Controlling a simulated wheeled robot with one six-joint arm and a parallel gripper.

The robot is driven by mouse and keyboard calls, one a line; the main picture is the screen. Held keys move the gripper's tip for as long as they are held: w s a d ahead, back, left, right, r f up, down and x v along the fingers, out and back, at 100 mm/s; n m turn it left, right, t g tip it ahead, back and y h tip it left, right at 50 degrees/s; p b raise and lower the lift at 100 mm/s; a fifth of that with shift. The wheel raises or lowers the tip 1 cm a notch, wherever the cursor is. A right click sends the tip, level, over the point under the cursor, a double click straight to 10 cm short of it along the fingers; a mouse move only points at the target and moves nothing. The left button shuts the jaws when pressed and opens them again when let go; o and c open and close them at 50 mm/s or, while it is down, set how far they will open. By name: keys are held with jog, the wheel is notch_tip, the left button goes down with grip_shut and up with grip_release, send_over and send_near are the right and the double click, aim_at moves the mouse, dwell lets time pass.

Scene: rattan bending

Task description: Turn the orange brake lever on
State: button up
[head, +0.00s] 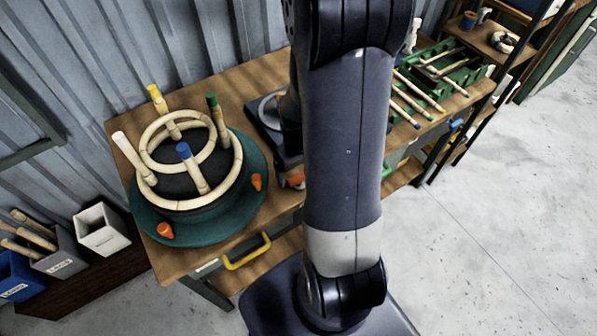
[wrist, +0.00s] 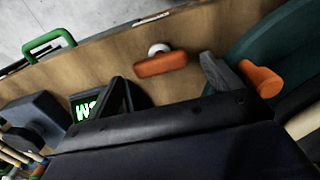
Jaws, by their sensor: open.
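The orange brake lever (wrist: 160,63) lies on the wooden bench in the wrist view, with a round white pivot at its far side. In the head view an orange part (head: 295,178), which looks like this lever, shows beside my arm and is partly hidden by it. My gripper (wrist: 165,84) is open and empty in the wrist view. Its two grey fingers stand apart, one on each side of the lever in the picture. The lever appears beyond the fingers, and I see no contact. In the head view my arm hides the gripper.
A dark green round base (head: 200,208) holds a rattan ring frame (head: 190,160) with coloured-tip posts. Orange knobs (head: 165,231) sit on its rim; one shows near a finger (wrist: 262,79). A lit green display (wrist: 86,107) is beside the other finger. A green rack (head: 445,75) holds sticks.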

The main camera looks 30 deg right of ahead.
jog(key=shift+f, duration=1.05)
jog(key=shift+c, duration=0.2)
jog(key=c, duration=0.9)
jog(key=shift+c, duration=0.2)
